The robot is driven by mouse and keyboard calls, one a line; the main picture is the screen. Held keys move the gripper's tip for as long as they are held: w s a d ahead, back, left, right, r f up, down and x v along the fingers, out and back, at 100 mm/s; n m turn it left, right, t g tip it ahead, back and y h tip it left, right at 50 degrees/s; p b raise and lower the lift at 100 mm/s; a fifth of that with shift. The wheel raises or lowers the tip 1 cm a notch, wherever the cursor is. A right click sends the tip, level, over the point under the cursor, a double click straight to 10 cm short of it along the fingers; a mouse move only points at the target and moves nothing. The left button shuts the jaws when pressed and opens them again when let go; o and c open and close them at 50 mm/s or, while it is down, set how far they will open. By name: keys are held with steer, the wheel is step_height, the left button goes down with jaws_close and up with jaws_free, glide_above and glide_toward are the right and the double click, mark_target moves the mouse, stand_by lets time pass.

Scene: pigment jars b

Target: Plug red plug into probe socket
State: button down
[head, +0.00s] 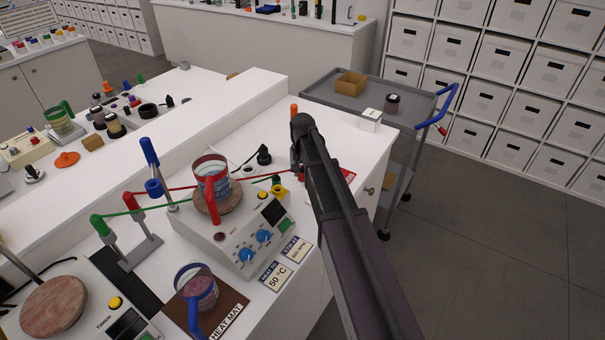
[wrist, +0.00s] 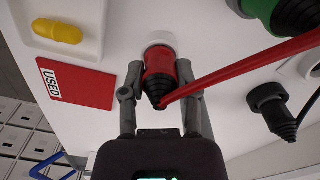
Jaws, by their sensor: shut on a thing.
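My gripper (wrist: 158,85) is shut on the red plug (wrist: 159,62), one finger on each side of it. The plug's black ribbed sleeve (wrist: 155,92) faces the camera, and a red cable (wrist: 240,70) runs off to the right. The plug's far end is in front of a white round ring (wrist: 160,42), which looks like a socket; I cannot tell whether it is inserted. In the head view my gripper (head: 297,165) is low over the white bench, right of the hotplate (head: 240,235), and the plug is mostly hidden. The red cable (head: 180,189) stretches left there.
A green plug (wrist: 287,15) and a black plug (wrist: 272,104) are to the right in the wrist view. A red USED card (wrist: 75,84) and a dish with a yellow capsule (wrist: 57,31) are left. A red-handled beaker (head: 212,180) stands on the hotplate.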

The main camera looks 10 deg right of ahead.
mark_target(302, 168)
steer(key=shift+r, duration=0.15)
step_height(302, 168, up, 4)
steer(key=p, duration=0.3)
steer(key=shift+f+p, duration=0.25)
steer(key=shift+p, duration=0.1)
steer(key=s+r+p, duration=0.1)
steer(key=s, duration=1.5)
steer(key=shift+r, duration=0.1)
